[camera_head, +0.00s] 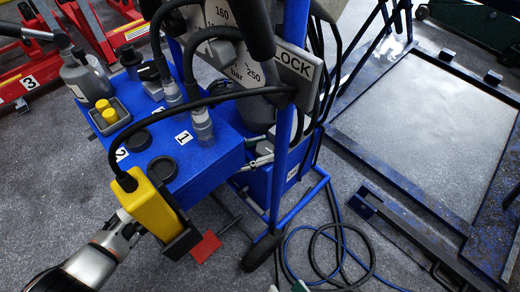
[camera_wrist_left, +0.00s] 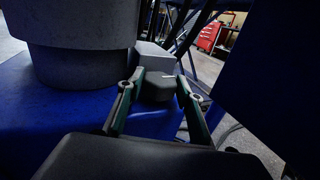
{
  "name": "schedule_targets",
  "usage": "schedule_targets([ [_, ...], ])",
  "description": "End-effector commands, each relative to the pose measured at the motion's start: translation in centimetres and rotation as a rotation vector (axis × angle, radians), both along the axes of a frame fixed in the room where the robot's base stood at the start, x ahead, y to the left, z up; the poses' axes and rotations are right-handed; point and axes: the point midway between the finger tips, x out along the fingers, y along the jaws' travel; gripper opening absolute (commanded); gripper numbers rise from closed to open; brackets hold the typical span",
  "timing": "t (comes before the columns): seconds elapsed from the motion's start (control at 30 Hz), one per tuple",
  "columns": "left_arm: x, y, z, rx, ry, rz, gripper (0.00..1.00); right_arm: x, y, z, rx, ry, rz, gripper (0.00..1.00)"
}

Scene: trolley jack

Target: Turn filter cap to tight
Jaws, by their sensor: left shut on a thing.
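In the left wrist view a small dark grey knob with a short white mark, apparently the filter cap (camera_wrist_left: 160,92), sits between the two fingers of my left gripper (camera_wrist_left: 158,84). The gripper is shut on it. A pale grey block (camera_wrist_left: 153,54) stands just behind it. A wide grey cylinder (camera_wrist_left: 82,65) stands on the blue surface to the left. In the head view my left gripper (camera_head: 128,222) comes in from the lower left, and its fingertips and the cap are hidden by the yellow box (camera_head: 148,208).
Hoses (camera_head: 340,250) lie on the floor to the right.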

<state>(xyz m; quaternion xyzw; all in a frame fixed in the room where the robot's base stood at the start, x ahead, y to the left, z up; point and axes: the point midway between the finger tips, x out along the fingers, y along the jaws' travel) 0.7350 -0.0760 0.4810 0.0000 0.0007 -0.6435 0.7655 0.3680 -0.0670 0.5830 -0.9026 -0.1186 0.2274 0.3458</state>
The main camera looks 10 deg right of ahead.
Motion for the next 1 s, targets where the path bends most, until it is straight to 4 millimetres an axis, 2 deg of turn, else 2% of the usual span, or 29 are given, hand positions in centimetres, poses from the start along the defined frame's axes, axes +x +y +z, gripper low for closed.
schedule_targets([
  [0.37, 0.10, 0.04, -0.12, 0.001, 0.001, -0.087, 0.14, 0.01, -0.01, -0.02, 0.000, 0.001, -0.001, 0.40],
  [0.83, 0.07, 0.07, -0.16, 0.001, 0.000, -0.096, 0.14, 0.01, -0.02, -0.02, 0.000, 0.001, -0.001, 0.40],
  [0.87, 0.07, 0.07, -0.16, 0.001, 0.000, -0.096, 0.41, 0.01, -0.02, -0.02, 0.000, 0.001, -0.001, 0.40],
  [0.9, 0.07, 0.06, -0.15, 0.001, 0.000, -0.096, 0.51, 0.01, -0.02, -0.02, 0.000, 0.001, -0.001, 0.40],
  [1.0, 0.09, 0.06, -0.12, 0.001, 0.000, -0.096, 0.53, 0.01, -0.02, -0.02, 0.000, 0.001, -0.001, 0.40],
])
